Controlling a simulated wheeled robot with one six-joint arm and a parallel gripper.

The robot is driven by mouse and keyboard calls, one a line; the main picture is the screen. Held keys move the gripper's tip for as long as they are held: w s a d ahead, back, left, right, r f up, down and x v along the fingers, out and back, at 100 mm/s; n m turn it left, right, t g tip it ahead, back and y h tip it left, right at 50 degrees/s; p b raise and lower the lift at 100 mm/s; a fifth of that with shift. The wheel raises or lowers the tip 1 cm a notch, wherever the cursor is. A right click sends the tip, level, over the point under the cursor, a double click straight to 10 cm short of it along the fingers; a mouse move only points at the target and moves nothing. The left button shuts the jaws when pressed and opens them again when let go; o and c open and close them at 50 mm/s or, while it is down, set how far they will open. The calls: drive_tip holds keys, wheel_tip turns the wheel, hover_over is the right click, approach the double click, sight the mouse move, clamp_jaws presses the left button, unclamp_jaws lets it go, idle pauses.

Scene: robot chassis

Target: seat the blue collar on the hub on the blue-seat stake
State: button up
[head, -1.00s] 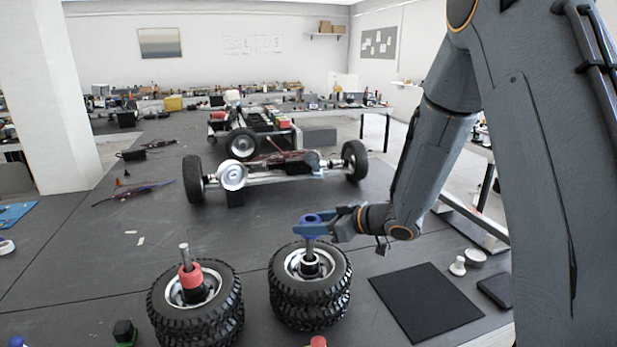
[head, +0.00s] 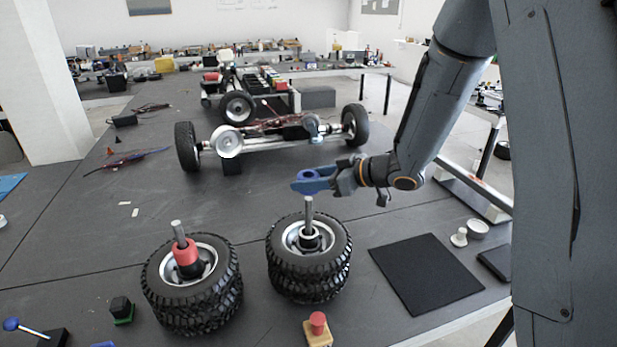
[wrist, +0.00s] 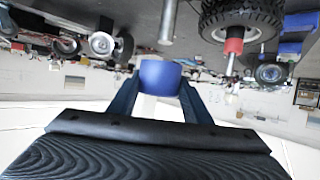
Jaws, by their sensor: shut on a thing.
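My gripper (head: 318,182) is shut on the blue collar (head: 308,175), which shows between the fingers in the wrist view (wrist: 160,76). In the head view the collar appears just above the tip of a bare grey stake (head: 309,210). A small gap shows between collar and tip; exact alignment in depth is unclear. That stake rises from the dark hub (head: 309,240) in the right-hand tyre stack (head: 310,282). In the wrist view a grey post (wrist: 168,22) stands beyond the collar, apart from it.
A red collar (head: 186,255) sits around the stake of the left tyre stack (head: 195,300). A black mat (head: 425,272) lies to the right. A red-topped wooden block (head: 318,328) stands in front. A wheeled chassis (head: 270,140) stands behind.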

sight(310, 225)
drive_tip(key=shift+f+b, duration=3.6)
drive_tip(key=shift+f, duration=3.35)
drive_tip(key=shift+c, duration=0.6)
drive_tip(key=shift+s+f+b, duration=0.1)
drive_tip(key=shift+f+b, duration=0.25)
drive_tip(key=shift+f, duration=0.45)
drive_tip(key=o, duration=1.4)
drive_tip(key=shift+f, duration=0.1)
drive_tip(key=shift+o, duration=0.2)
drive_tip(key=shift+d, duration=0.1)
drive_tip(key=b+v, duration=0.1)
drive_tip(key=v, duration=0.6)
drive_tip(key=shift+d+r+b, duration=0.25)
drive_tip(key=shift+b, duration=0.15)
drive_tip(key=shift+s, duration=0.1)
